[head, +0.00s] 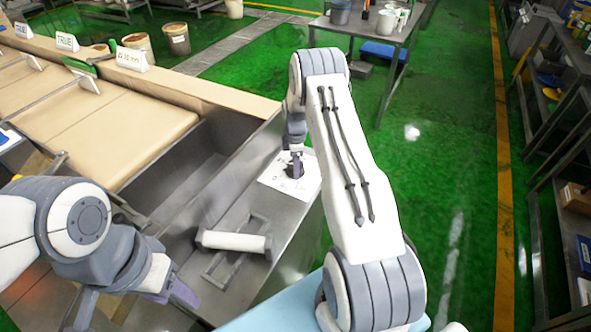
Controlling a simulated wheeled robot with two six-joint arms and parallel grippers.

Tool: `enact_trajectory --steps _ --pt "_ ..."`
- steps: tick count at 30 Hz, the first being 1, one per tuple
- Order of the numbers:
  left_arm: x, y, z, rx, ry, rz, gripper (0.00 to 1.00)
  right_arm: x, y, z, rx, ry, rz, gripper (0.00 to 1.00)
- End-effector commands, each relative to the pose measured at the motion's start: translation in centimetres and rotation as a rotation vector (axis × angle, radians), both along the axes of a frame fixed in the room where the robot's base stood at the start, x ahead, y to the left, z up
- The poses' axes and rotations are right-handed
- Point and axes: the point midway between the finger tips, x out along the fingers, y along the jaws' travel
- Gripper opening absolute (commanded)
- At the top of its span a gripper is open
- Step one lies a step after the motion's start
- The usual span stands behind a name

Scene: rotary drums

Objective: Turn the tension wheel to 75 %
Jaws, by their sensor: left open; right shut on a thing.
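A white dial plate (272,184) with small dark marks lies on the grey metal top, just right of the picture's middle left. My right gripper (296,170) points down over this plate and is shut on a small dark part there, which looks like the tension wheel. The gripper and arm hide most of the wheel, and its setting is too small to read. My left gripper (135,303) is open and empty at the bottom left, apart from the plate.
A white roller (233,241) in a metal frame sits on the metal top, between my two grippers. Beige leather-like panels (105,135) fill the left, with TRUE signs (67,42) behind. A dark trough (185,165) separates them from the metal top. Green floor lies right.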

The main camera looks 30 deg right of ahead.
Motion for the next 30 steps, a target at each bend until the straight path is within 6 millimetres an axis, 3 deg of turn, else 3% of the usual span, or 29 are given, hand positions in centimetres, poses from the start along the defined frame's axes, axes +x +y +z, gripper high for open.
enact_trajectory --steps 12,30 --pt "0.0 0.0 -2.7 0.000 0.000 -0.001 0.50 0.0 0.0 -0.1 -0.001 -0.002 -0.396 0.17" --pt "0.0 0.0 -4.8 0.000 0.000 -0.001 0.50 0.0 0.0 0.0 -0.001 -0.001 -0.966 0.17"
